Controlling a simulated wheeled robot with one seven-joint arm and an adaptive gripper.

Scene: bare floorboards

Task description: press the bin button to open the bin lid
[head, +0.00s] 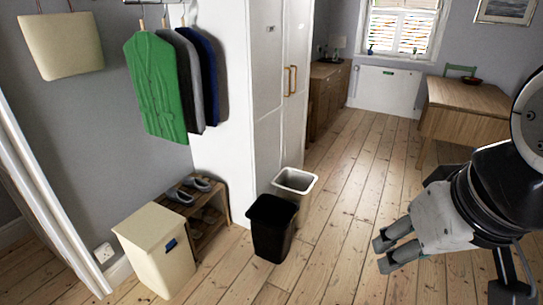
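A cream bin (162,272) with a blue button (170,245) near the top of its front face stands on the floor at the lower left. Its flat lid (149,226) is down. My gripper (381,255) is at the right, well apart from the bin and pointing left. Its two fingers are spread with a gap between them, and nothing shows between them.
A black open bin (272,232) and a white open bin (295,181) stand between the cream bin and my gripper. A shoe rack (214,228) stands behind the cream bin. Clear floorboards (335,215) lie in the middle. A wooden table (465,97) is at the back right.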

